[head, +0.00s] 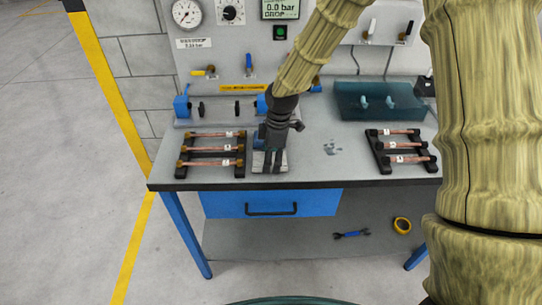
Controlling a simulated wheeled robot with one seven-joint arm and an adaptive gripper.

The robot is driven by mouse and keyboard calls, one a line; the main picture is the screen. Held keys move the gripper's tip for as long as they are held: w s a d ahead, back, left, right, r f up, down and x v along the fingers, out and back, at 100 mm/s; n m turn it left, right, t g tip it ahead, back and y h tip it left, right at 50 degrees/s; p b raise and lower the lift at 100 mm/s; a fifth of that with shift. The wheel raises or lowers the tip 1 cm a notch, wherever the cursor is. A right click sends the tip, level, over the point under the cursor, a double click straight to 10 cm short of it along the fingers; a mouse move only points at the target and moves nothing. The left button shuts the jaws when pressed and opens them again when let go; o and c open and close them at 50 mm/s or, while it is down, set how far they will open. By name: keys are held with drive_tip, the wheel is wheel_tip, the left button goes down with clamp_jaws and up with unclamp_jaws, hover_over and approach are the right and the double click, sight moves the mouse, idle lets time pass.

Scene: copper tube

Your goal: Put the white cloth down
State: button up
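The white cloth (259,161) is a small pale patch low at the middle of the bench top, near its front edge. My gripper (272,170) points down right over it, and its dark fingers cover much of the cloth. The fingers look close together, but whether they are shut on the cloth or just above it cannot be told. Whether the cloth rests fully on the bench is also unclear.
Racks of copper tubes stand to the left (211,149) and right (403,145) of the cloth. A teal tray (380,113) sits at the back right. A wet-looking patch (332,148) marks the bench top (325,170). Gauges and valves line the back panel.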

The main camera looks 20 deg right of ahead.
drive_tip(key=shift+s+f, duration=0.2)
drive_tip(key=shift+f, duration=0.25)
drive_tip(key=o, duration=1)
drive_tip(key=shift+o, duration=1.3)
drive_tip(key=shift+f, duration=0.15)
drive_tip(key=shift+w, duration=0.15)
drive_tip(key=shift+w+d+r, duration=0.1)
drive_tip(key=shift+r, duration=0.85)
wheel_tip(320, 180, up, 11)
drive_tip(key=d+b, duration=0.1)
drive_tip(key=b, duration=0.1)
drive_tip(key=shift+s+d, duration=0.15)
drive_tip(key=shift+s, duration=0.1)
